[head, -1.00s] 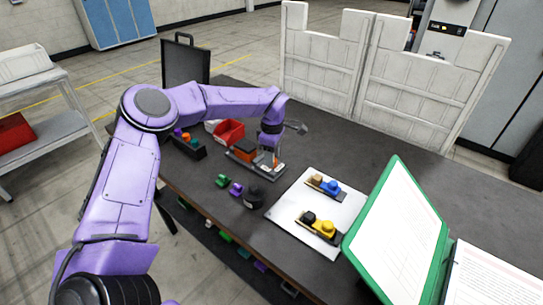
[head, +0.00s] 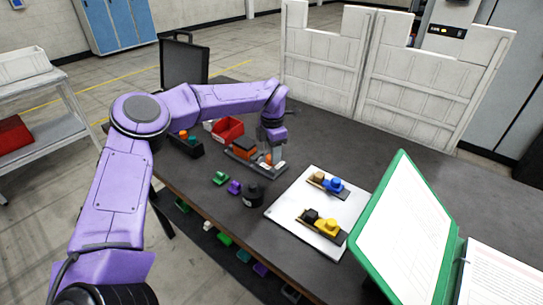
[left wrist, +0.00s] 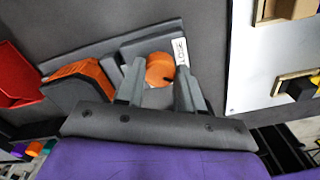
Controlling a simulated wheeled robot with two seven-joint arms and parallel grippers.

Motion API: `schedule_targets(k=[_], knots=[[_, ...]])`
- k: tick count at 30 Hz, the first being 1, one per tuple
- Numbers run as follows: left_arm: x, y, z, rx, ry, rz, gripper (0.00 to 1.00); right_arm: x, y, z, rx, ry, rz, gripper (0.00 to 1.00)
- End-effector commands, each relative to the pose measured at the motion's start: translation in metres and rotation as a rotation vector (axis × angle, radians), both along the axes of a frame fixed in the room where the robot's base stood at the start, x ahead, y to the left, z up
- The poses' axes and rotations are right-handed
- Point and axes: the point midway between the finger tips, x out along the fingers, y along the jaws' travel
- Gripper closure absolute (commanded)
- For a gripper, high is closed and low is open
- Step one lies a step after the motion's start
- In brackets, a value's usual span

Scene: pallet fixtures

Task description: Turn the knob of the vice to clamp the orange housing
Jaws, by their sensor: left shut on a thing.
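The grey vice (head: 240,158) lies on the dark table, with the orange housing (head: 244,148) in it. The housing also shows in the left wrist view (left wrist: 85,78), left of the fingers. The round orange knob (left wrist: 160,68) is at the other end of the vice, beside a small white label. My left gripper (left wrist: 159,72) has one grey finger on each side of the knob and is shut on it. In the head view, the left gripper (head: 268,152) points down at the knob, which is partly hidden. My right gripper is not in view.
A red bin (head: 228,130) stands behind the vice. A dark tray (head: 187,147) with coloured parts is to its left. Green and purple blocks and a black cylinder (head: 253,195) stand in front. A white board (head: 290,215) with two fixtures lies to the right, near a green-framed panel (head: 405,225).

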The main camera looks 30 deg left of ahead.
Motion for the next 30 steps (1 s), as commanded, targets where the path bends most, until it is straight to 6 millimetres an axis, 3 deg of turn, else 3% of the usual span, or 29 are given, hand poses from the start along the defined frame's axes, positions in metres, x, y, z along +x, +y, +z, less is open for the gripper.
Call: schedule_targets(k=[18,30], knots=[[-0.001,0.000,-0.006,-0.001,0.008,0.535,0.94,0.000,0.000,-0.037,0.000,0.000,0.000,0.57],[-0.001,0.001,-0.004,0.000,0.009,0.707,0.94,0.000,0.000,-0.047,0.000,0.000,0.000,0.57]])
